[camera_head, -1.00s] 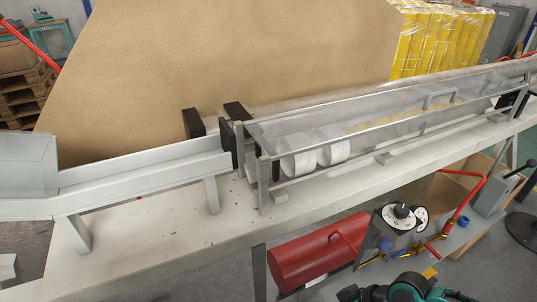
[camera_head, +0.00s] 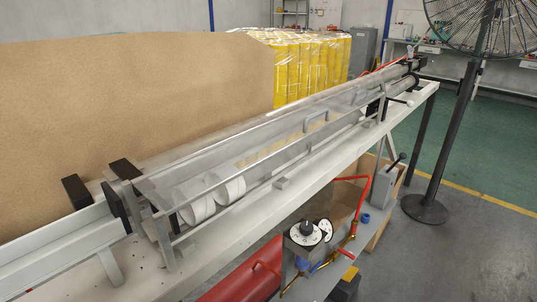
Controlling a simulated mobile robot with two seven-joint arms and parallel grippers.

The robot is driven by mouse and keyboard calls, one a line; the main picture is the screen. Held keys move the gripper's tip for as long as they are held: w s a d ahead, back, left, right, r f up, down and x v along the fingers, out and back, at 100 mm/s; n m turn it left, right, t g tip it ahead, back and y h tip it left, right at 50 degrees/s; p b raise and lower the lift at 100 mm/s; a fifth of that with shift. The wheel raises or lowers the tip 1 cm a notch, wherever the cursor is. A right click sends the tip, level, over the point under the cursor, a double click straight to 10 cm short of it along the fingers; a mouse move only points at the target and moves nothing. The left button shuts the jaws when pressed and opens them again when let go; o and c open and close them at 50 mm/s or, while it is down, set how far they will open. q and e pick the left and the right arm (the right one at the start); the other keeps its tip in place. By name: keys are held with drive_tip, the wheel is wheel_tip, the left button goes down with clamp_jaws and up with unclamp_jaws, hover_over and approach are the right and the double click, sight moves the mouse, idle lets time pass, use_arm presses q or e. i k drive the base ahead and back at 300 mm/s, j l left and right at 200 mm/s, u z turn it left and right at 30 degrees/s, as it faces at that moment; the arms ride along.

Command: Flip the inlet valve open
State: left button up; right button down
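No part is marked as the inlet valve, so I cannot tell for certain which one it is. A grey box with a black lever (camera_head: 396,161) stands at the right end of the low pneumatic shelf, and the lever tilts up to the right. A red hose (camera_head: 366,190) runs close to this box. A blue fitting (camera_head: 365,218) sits on the shelf left of the box. A box with round white dials (camera_head: 304,234) and a black knob stands nearer, with blue and brass fittings below it. Neither gripper is in view.
A long bench (camera_head: 255,205) carries a clear-covered channel holding white rolls (camera_head: 195,203). A red tank (camera_head: 240,279) lies below the bench. A black pedestal fan (camera_head: 426,209) stands on the right. Open floor lies at the lower right.

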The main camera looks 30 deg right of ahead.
sight(337, 247)
drive_tip(key=z, duration=1.45)
drive_tip(key=i+l+u, duration=0.15)
drive_tip(key=l, duration=0.2)
drive_tip(key=i+l+u, duration=0.3)
drive_tip(key=l, duration=0.45)
drive_tip(key=i+l+u, duration=0.1)
drive_tip(key=l, duration=0.3)
drive_tip(key=i+l+u, duration=0.15)
drive_tip(key=l, duration=0.25)
drive_tip(key=i+l+u, duration=0.15)
drive_tip(key=l, duration=0.3)
drive_tip(key=i+l+u, duration=0.15)
drive_tip(key=l, duration=0.3)
